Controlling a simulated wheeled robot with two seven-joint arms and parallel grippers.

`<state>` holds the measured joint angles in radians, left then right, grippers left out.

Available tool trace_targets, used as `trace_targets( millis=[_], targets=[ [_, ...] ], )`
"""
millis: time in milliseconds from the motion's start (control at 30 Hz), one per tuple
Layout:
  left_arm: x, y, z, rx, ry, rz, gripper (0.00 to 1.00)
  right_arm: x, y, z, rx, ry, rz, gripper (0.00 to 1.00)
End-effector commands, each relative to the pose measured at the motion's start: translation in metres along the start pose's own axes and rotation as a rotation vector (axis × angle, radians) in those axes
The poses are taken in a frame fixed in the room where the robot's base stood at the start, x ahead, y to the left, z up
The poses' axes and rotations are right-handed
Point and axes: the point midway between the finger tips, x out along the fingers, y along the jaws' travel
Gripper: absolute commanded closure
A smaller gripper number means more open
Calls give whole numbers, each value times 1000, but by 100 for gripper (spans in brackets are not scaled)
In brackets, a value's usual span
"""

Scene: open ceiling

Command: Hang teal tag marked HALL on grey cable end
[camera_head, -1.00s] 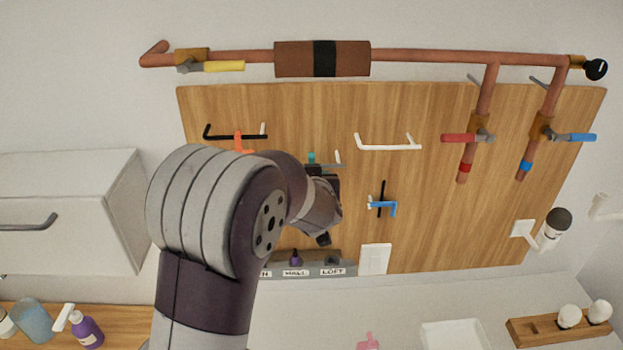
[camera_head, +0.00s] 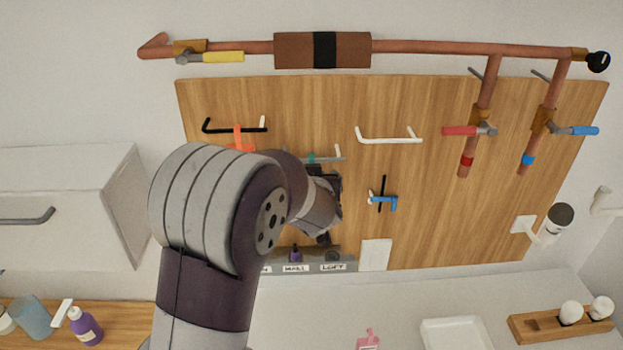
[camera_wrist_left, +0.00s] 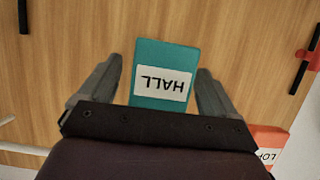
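The teal tag marked HALL (camera_wrist_left: 162,60) shows in the left wrist view between my left gripper's fingers (camera_wrist_left: 160,82), its label upside down there. A gap shows on each side of the tag, so the left gripper looks open around it. In the head view only a teal bit of the tag (camera_head: 311,157) shows, at the grey cable end (camera_head: 328,156). It looks to be around the grey bar, but the arm hides most of this, and I cannot tell if it rests there. My right gripper is out of view.
An orange tag (camera_wrist_left: 268,142), label partly readable, hangs at the black cable end (camera_head: 238,126) beside my arm. A white cable end (camera_head: 388,140) is to the right, empty. A blue clip on a black post (camera_head: 383,200) is lower right. A grey labelled rack (camera_head: 310,265) lies below.

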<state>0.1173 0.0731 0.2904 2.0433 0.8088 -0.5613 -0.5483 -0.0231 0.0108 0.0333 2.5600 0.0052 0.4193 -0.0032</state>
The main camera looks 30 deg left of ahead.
Motion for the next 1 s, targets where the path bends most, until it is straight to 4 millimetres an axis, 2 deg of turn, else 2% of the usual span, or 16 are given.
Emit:
trace_targets(
  millis=[267,367,467,600,700,833,1000],
  targets=[
    [-7,0,0,0,1,1,9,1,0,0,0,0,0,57],
    [-26,1,1,-1,3,3,9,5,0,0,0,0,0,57],
    [-55,1,0,-1,3,4,9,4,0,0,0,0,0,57],
    [-93,1,-2,-1,3,4,9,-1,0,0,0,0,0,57],
    [-112,1,-2,0,2,5,9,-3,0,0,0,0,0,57],
    [-125,0,0,1,0,2,9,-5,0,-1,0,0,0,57],
    [-127,0,0,-4,-1,0,9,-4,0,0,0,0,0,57]
  ],
)
